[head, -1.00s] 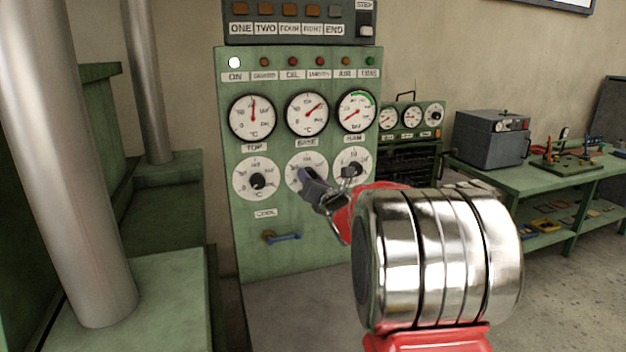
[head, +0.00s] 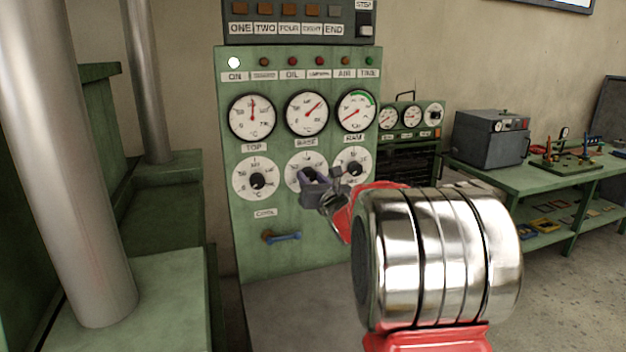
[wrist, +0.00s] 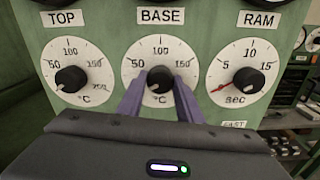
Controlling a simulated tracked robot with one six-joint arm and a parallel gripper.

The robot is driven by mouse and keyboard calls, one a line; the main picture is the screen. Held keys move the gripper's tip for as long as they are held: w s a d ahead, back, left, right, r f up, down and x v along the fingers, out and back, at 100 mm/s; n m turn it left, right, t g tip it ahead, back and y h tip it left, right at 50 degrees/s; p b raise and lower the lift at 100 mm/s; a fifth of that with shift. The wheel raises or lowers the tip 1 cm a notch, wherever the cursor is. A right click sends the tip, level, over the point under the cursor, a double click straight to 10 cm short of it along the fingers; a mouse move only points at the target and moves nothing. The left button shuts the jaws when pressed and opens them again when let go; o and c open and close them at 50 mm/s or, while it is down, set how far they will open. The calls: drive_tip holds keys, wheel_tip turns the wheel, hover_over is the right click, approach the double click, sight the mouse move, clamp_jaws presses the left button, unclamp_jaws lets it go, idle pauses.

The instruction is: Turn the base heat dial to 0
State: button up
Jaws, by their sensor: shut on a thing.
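The base heat dial is a black knob (wrist: 160,80) on a round white scale (wrist: 134,63) under the BASE label. My gripper (wrist: 160,90) has one purple finger on each side of this knob and is shut on it. A small pale mark shows near the knob's lower left, but the exact setting is hard to read. In the head view, my gripper (head: 317,180) covers part of the base dial's scale (head: 305,161).
The TOP dial (wrist: 70,79) is left of the base dial and the RAM dial (wrist: 248,80) is right, both close to my fingers. Gauges (head: 306,113) sit above. A blue-handled lever (head: 283,237) is below on the green panel (head: 300,262).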

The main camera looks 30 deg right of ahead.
drive_tip(key=o, duration=0.6)
drive_tip(key=shift+f, duration=0.35)
drive_tip(key=o, duration=0.4)
drive_tip(key=shift+r, duration=0.2)
drive_tip(key=shift+o, duration=0.2)
drive_tip(key=shift+s+r, duration=0.1)
drive_tip(key=shift+s, duration=0.05)
drive_tip(key=v, duration=1.3)
drive_tip(key=shift+s+a, duration=0.15)
drive_tip(key=shift+s, duration=0.1)
drive_tip(key=shift+m, duration=0.3)
